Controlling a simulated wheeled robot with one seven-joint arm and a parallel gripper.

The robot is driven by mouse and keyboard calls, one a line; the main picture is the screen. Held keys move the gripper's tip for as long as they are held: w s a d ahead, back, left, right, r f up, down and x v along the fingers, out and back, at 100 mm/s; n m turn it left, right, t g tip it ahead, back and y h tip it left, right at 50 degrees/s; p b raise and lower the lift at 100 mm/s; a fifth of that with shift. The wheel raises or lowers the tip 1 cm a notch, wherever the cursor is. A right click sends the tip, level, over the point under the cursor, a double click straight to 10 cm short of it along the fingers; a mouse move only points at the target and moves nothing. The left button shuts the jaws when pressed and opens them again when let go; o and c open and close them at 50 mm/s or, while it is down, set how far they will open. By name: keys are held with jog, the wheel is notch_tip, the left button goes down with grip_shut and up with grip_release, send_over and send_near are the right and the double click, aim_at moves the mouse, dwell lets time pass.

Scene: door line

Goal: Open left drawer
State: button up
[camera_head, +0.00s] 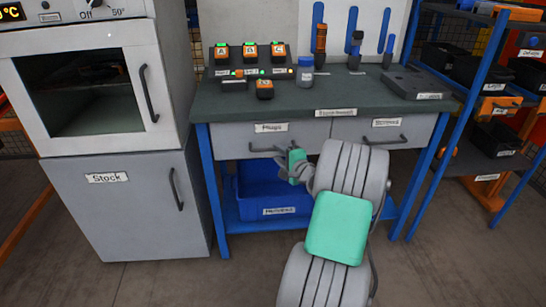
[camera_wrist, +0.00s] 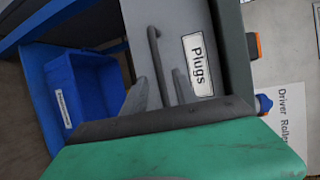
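The left drawer (camera_head: 233,137) is a grey front labelled "Plugs" under the bench top, and it looks closed. Its dark bar handle (camera_head: 262,149) is partly hidden by my gripper (camera_head: 281,159). In the wrist view the drawer front appears turned on its side, with the "Plugs" label (camera_wrist: 198,65) right of the handle (camera_wrist: 154,48). My gripper's two grey fingers (camera_wrist: 164,76) are apart, one on each side of the handle's lower part in that view. I cannot tell whether they touch it.
The right drawer (camera_head: 350,130) beside it looks closed. A blue bin (camera_head: 265,190) stands on the lower shelf below. The grey bench top (camera_head: 300,100) holds several orange-black blocks and a blue-capped bottle (camera_head: 305,72). A stock cabinet (camera_head: 120,205) stands left, a blue rack (camera_head: 440,150) right.

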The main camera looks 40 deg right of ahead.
aim_at(273, 150)
jog(key=x, duration=0.5)
jog(key=shift+s, duration=0.1)
jog(key=shift+c, duration=0.3)
grip_shut()
jog(key=shift+a, duration=0.1)
dwell(0.8)
